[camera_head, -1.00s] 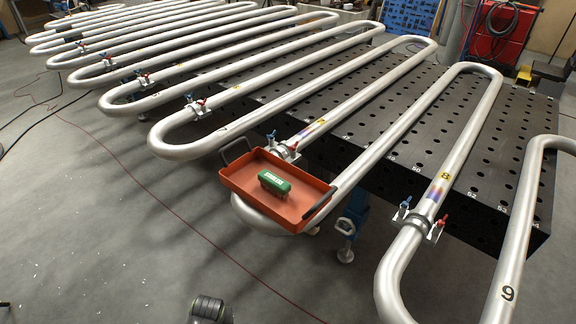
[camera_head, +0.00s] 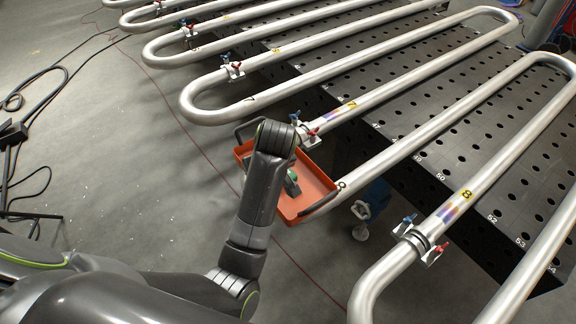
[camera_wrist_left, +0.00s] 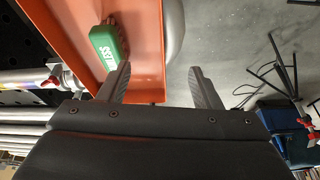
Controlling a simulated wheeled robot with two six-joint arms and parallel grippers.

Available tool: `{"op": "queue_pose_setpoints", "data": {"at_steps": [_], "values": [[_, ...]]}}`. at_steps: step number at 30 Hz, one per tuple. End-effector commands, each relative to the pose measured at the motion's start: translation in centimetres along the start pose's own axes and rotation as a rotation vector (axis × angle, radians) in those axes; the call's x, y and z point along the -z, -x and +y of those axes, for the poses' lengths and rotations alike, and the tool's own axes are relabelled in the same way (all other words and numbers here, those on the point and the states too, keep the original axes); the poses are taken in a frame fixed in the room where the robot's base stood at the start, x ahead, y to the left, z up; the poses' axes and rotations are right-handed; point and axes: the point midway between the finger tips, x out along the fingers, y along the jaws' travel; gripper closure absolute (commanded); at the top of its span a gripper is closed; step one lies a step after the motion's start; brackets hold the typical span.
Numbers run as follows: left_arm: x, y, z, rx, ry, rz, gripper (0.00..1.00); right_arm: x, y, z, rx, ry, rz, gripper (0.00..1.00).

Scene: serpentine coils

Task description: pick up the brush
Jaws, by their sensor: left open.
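The brush shows as a green block with white lettering in the left wrist view (camera_wrist_left: 105,47). It lies in the orange tray (camera_wrist_left: 147,45). In the head view only a bit of the green brush (camera_head: 294,176) shows, because my left arm covers the rest. The orange tray (camera_head: 316,187) has dark handles and rests on the pipes. My left gripper (camera_wrist_left: 160,85) is open and empty. In the wrist view one finger is close to the brush's lower right end and the other lies past the tray's edge. I cannot tell its height above the tray. My right gripper is not in view.
Silver serpentine pipes (camera_head: 385,160) run over a dark perforated table (camera_head: 440,155). Clamps with red and blue handles (camera_head: 420,240) sit along the pipes. A blue stand (camera_head: 372,200) is beside the tray. Black cables (camera_head: 40,85) lie on the grey floor at left.

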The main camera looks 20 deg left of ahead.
Motion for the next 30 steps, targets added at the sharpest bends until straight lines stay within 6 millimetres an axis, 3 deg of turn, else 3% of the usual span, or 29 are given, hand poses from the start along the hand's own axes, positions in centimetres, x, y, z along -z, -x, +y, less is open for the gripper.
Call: {"op": "queue_pose_setpoints", "data": {"at_steps": [9, 15, 19, 30], "values": [[1.4, 4.3, 5.4, 0.018, 0.086, 0.022, 0.42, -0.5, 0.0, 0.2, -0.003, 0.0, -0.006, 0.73], [1.9, 6.7, 7.8, 0.033, 0.133, 0.039, 0.42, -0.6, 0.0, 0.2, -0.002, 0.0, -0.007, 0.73], [1.9, 6.1, 8.0, 0.038, 0.14, 0.041, 0.42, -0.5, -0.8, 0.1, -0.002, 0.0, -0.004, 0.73], [2.0, 1.4, 7.8, 0.037, 0.139, 0.042, 0.42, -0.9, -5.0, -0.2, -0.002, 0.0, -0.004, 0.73]]}}
